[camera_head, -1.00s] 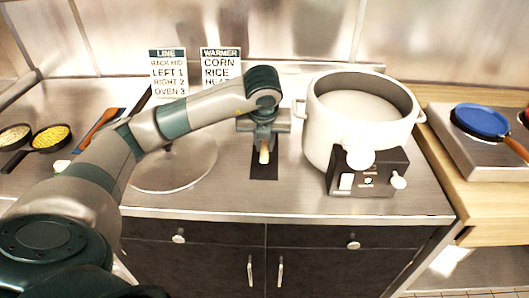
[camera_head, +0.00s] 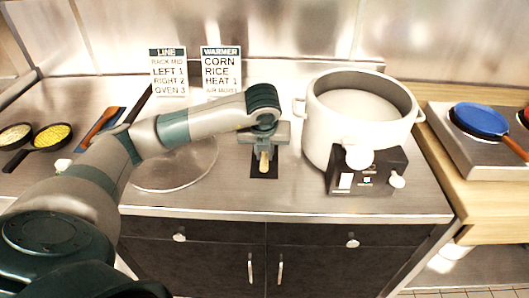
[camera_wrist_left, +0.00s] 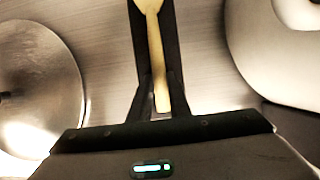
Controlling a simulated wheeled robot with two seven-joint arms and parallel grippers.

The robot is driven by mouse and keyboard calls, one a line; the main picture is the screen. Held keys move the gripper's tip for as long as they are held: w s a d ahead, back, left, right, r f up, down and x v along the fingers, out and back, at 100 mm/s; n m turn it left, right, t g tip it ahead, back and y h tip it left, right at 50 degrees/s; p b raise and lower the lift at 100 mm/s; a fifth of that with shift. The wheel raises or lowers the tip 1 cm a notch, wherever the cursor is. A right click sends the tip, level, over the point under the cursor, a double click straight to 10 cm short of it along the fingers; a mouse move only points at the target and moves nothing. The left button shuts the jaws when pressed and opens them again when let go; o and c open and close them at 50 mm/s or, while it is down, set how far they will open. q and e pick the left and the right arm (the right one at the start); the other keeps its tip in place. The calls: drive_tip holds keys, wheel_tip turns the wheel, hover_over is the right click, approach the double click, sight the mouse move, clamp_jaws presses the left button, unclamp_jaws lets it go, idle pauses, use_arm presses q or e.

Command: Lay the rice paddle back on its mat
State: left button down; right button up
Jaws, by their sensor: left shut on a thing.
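The rice paddle is pale and wooden. Its handle (camera_head: 264,162) shows below my left gripper (camera_head: 264,149) in the head view, and its length (camera_wrist_left: 155,45) runs up the wrist view. My left gripper is shut on the handle, with a finger on either side in the wrist view. The dark mat (camera_head: 264,174) lies on the steel counter beneath, and the paddle lines up along it (camera_wrist_left: 171,40). I cannot tell whether the paddle touches the mat. The paddle's far end is hidden by the gripper in the head view and cut off in the wrist view.
A large white pot (camera_head: 325,130) stands right of the mat, with a control box (camera_head: 365,185) in front. A round metal lid (camera_head: 175,180) lies to the left. Two signs (camera_head: 169,72) (camera_head: 221,70) stand behind. The counter's front strip is clear.

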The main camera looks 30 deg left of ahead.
use_arm(q)
drive_tip(key=c, duration=1.6)
unclamp_jaws()
drive_tip(key=shift+c, duration=0.2)
